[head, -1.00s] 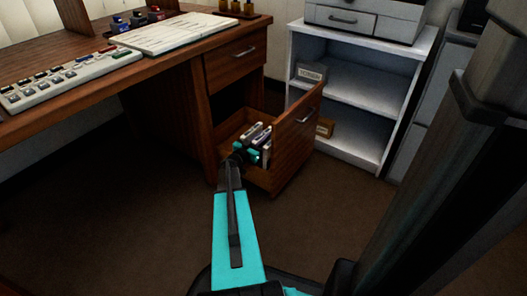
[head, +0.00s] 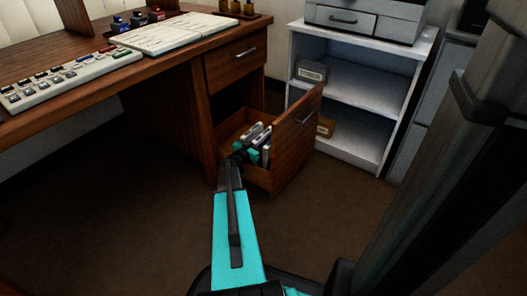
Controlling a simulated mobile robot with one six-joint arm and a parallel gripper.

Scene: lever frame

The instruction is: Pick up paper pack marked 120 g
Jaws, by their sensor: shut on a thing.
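Several pale packs (head: 256,134) stand on edge in the open lower drawer (head: 294,142) of the wooden desk. They are too small for me to read any marking, so I cannot tell which is the 120 g pack. My gripper (head: 251,153) is inside the drawer at the near side of the packs. Its teal fingers are shut on one of the packs, and the dark wrist partly hides the contact.
The desk (head: 190,75) carries a button panel (head: 70,78) and an open book (head: 160,33). A white shelf unit (head: 352,110) stands right of the drawer, with a printer (head: 365,18) on top. The carpet in front is clear.

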